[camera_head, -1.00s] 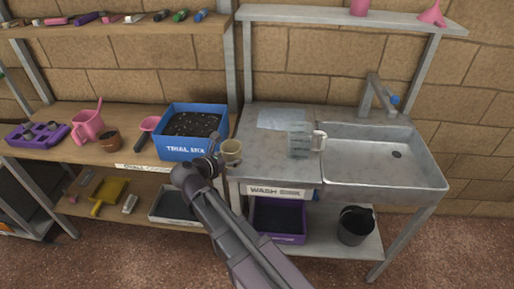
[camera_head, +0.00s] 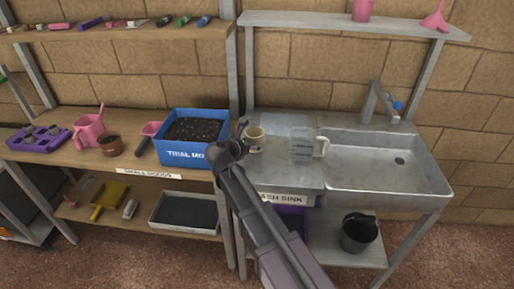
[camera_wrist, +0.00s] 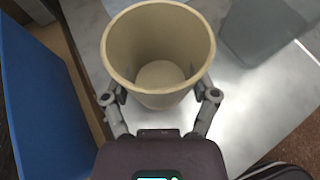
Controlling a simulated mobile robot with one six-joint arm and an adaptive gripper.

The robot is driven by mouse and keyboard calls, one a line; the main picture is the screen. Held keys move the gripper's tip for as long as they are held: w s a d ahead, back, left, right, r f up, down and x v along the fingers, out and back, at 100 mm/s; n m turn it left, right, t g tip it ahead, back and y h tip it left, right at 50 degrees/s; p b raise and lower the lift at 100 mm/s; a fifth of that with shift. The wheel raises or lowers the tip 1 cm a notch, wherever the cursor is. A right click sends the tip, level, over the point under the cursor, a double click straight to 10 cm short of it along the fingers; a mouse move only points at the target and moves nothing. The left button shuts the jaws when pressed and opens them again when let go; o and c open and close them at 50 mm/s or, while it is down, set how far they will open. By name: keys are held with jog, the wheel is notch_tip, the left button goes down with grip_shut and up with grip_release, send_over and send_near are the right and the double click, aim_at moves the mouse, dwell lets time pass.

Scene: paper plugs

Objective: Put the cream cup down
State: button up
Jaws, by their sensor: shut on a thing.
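The cream cup (camera_head: 256,137) is upright and looks empty in the wrist view (camera_wrist: 158,75). My gripper (camera_head: 243,138) is shut on it, with one finger on each side of the cup's wall in the wrist view (camera_wrist: 160,95). The cup is over the left part of the grey metal sink counter (camera_head: 275,172), just right of the blue box. I cannot tell whether its base touches the counter.
The blue box of soil (camera_head: 188,152) stands close on the left. A clear measuring jug (camera_head: 301,146) stands on the counter to the right, before the sink basin (camera_head: 385,160). The counter between cup and jug is clear.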

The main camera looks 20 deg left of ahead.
jog(key=shift+w+d+f, duration=0.1)
jog(key=shift+w+d, duration=0.05)
jog(key=shift+w, duration=0.65)
jog(key=shift+w+d+f, duration=0.1)
jog(key=shift+w+d, duration=0.05)
jog(key=shift+w, duration=0.6)
jog(key=shift+f+b, duration=1.75)
jog(key=shift+b, duration=0.15)
jog(key=shift+f, duration=0.15)
jog(key=o, duration=1)
